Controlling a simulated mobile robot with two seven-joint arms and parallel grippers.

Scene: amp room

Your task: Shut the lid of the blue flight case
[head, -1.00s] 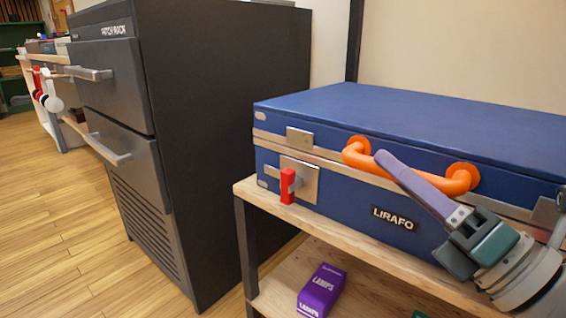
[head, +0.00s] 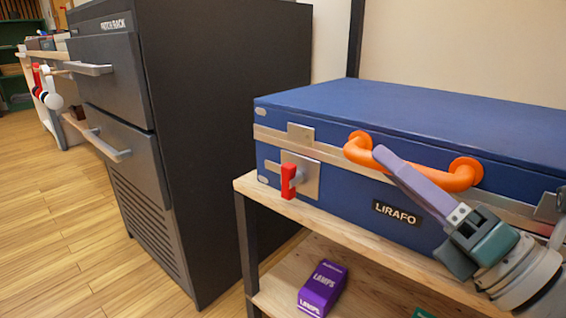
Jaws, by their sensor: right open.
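The blue flight case (head: 335,185) sits on the wooden shelf top at the right. Its lid (head: 430,118) lies down on the body, with the metal rim running between them. An orange handle (head: 455,180) is on the front of the lid. A red latch lever (head: 289,181) on a metal plate is at the front left of the case. My right gripper (head: 385,158) is in front of the case, its finger reaching up to the orange handle; it is open, and I cannot tell whether it touches. My left gripper is not in view.
The wooden shelf unit (head: 250,188) holds the case; a purple lamps box (head: 323,289) lies on its lower board. A dark patch rack (head: 215,110) with drawer handles stands to the left. The wooden floor (head: 60,220) further left is clear.

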